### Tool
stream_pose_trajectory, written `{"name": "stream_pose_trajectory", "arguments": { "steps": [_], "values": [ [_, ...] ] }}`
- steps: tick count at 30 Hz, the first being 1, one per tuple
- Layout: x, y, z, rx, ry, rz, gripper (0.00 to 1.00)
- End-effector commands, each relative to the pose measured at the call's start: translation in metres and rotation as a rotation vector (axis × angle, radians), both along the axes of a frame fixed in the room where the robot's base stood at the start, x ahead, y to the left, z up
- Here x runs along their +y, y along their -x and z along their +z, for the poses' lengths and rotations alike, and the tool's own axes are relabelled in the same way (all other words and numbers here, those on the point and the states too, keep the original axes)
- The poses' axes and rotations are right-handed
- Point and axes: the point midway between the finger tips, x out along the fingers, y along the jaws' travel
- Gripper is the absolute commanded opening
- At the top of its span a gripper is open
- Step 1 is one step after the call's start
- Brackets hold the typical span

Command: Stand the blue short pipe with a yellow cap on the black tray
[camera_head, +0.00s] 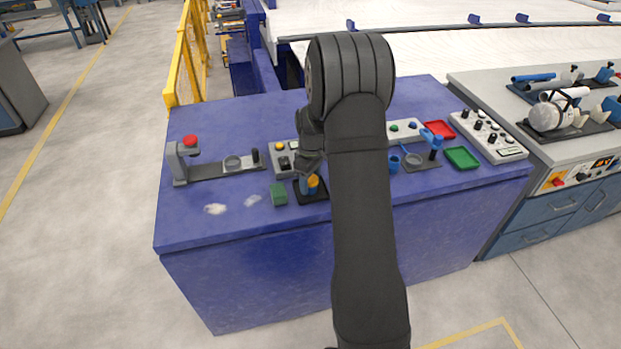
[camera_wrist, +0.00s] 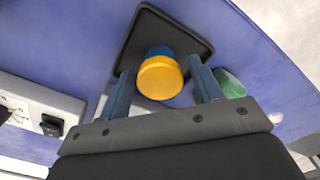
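The blue short pipe with a yellow cap (camera_head: 313,182) stands upright, cap up, on the small black tray (camera_head: 322,197). In the wrist view the yellow cap of the pipe (camera_wrist: 160,78) faces the camera, with its blue body behind it against the black tray (camera_wrist: 190,28). My gripper (camera_head: 308,178) is above the tray, around the pipe. In the wrist view my gripper (camera_wrist: 161,65) is open, with a finger on each side of the pipe and visible gaps to both. The arm hides part of the table in the head view.
A green block (camera_head: 279,194) lies just left of the tray; a grey button box (camera_head: 284,159) is behind it. A grey fixture with a red knob (camera_head: 190,141) stands further left.

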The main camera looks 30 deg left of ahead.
Motion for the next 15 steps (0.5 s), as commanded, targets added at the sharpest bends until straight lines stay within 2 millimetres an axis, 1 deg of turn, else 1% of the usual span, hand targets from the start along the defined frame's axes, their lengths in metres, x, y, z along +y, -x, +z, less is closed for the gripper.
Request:
{"name": "stream_pose_trajectory", "arguments": {
  "steps": [7, 10, 13, 15],
  "values": [
    [0.0, 0.0, 0.0, 0.0, 0.0, 0.0, 0.62],
    [0.0, 0.0, 0.004, -0.001, -0.001, 0.0, 0.62],
    [0.0, -0.001, 0.014, -0.003, -0.002, 0.0, 0.62],
    [0.0, -0.001, 0.026, -0.003, -0.002, 0.0, 0.62]
  ]
}}
